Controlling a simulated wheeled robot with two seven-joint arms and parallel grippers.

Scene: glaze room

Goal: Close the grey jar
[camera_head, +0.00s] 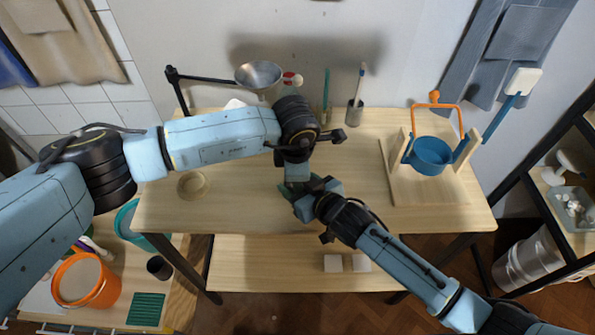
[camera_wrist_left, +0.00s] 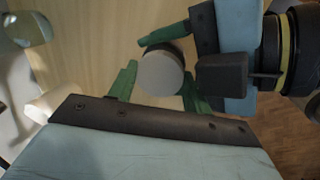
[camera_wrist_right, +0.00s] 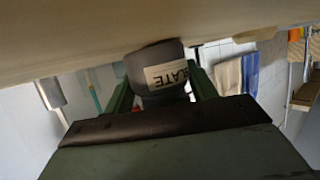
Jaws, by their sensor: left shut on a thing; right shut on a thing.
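The grey jar (camera_wrist_right: 143,62) stands upright at the table's middle; the right wrist view shows it upside down, with a white label (camera_wrist_right: 167,76) reading "LATE". My right gripper (camera_head: 304,200) comes in from the right and is shut on the jar's side. In the left wrist view, the light grey round lid (camera_wrist_left: 160,74) is seen from above, over the jar. My left gripper (camera_head: 296,186) points down from above, shut on the lid. In the head view the grippers mostly hide jar and lid. I cannot tell whether the lid is fully seated.
A wooden stand with a blue pot (camera_head: 432,155) is at the table's right. A metal funnel (camera_head: 258,75) on an arm and a cup with a brush (camera_head: 355,112) stand at the back. The table's front middle is bare.

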